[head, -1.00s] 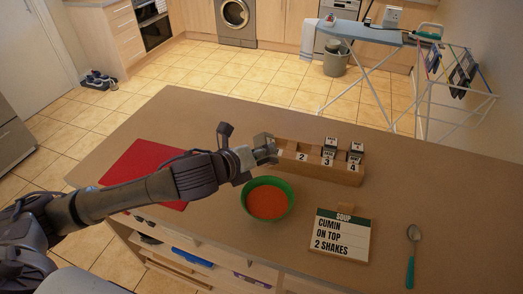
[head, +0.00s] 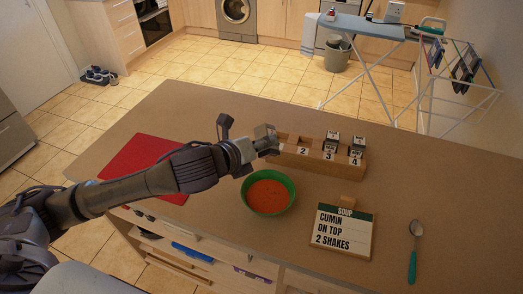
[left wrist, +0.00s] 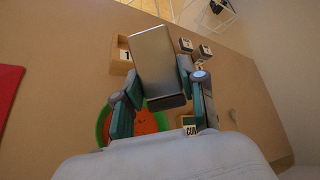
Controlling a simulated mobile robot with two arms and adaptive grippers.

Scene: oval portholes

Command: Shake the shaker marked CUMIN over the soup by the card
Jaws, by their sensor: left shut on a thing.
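My left gripper (head: 268,143) is at the left end of the wooden rack. In the left wrist view it is shut on a grey, box-shaped shaker (left wrist: 152,60); no marking on its visible face is readable. The green bowl of orange-red soup (head: 269,192) stands in front of the rack, below and in front of the gripper. The card (head: 343,232) stands to the right of the bowl and reads SOUP, CUMIN ON TOP, 2 SHAKES. My right gripper is not in view.
The numbered rack (head: 290,160) holds dark-and-white shakers (head: 331,144) at 3 and 4; their names are too small to read. A red mat (head: 140,160) lies left, and a teal-handled spoon (head: 413,255) lies right. The counter behind the rack is clear.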

